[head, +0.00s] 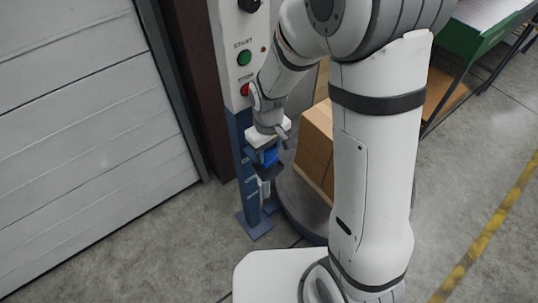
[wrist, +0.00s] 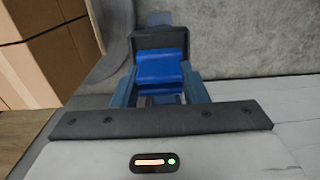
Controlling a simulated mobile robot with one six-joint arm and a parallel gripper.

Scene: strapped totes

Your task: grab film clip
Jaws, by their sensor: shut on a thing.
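The film clip (wrist: 160,68) is a bright blue block in the middle of the wrist view, in front of a dark grey bracket. In the head view the blue clip (head: 271,156) shows low on the machine's column, just under my wrist. My gripper (wrist: 160,88) is shut on the clip, with one finger on each side of it. In the head view my gripper (head: 266,163) points down beside the column. The clip's lower part and the finger contacts are partly hidden.
The blue and white column (head: 241,125) with a green start button (head: 244,58) and a red button stands close left of my gripper. Brown cartons (head: 315,145) stand on a round turntable (head: 297,205) just right. A shutter door (head: 85,110) is at left. A green-sided table (head: 468,40) stands at upper right.

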